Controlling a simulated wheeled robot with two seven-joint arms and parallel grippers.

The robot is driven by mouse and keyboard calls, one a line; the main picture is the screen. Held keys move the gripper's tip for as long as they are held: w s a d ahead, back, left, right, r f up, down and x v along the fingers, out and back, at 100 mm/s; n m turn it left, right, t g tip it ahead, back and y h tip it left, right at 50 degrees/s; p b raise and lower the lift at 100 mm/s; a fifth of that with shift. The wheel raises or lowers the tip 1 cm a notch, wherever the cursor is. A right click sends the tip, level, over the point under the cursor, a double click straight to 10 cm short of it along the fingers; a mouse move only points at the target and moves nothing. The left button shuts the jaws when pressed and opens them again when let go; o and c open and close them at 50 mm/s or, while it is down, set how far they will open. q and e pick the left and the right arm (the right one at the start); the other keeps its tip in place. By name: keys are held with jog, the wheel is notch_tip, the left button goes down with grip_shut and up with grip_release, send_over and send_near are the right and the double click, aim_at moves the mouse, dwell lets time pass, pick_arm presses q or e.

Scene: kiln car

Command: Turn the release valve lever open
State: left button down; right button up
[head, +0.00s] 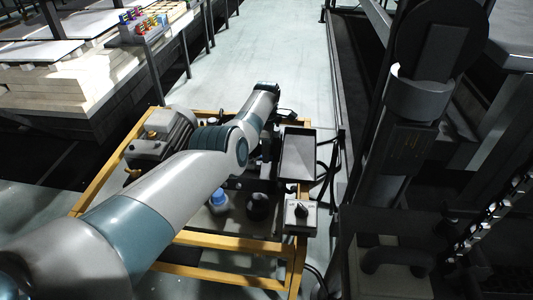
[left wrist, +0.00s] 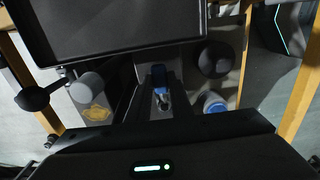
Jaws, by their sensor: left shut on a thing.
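The release valve lever has a blue grip (left wrist: 159,76) and a metal stem, seen in the middle of the left wrist view. My left gripper (left wrist: 160,90) is shut on the lever, its dark fingers on either side of it. In the head view my left arm reaches over the yellow-framed pump unit (head: 215,241) and hides the lever and most of the gripper. How far the lever is turned cannot be told. My right gripper is not in view.
A dark, flat panel (left wrist: 115,25) sits close beyond the gripper. A black round knob (left wrist: 216,58) and a blue-capped bottle (left wrist: 214,103) are to its right. A motor (head: 163,132) and a switch box (head: 300,216) are on the unit. Open floor (head: 295,60) lies behind.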

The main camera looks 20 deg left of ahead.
pick_arm(q)
jog(key=shift+w+a, duration=0.1)
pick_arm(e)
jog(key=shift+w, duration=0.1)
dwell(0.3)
pick_arm(q)
jog(key=c, duration=1.6)
grip_release()
jog(key=shift+r, duration=0.15)
jog(key=shift+r, duration=0.2)
notch_tip(320, 180, up, 5)
jog(key=p, duration=0.2)
jog(key=shift+r+p, duration=0.2)
jog(key=shift+p, duration=0.15)
jog(key=shift+r, duration=5.65)
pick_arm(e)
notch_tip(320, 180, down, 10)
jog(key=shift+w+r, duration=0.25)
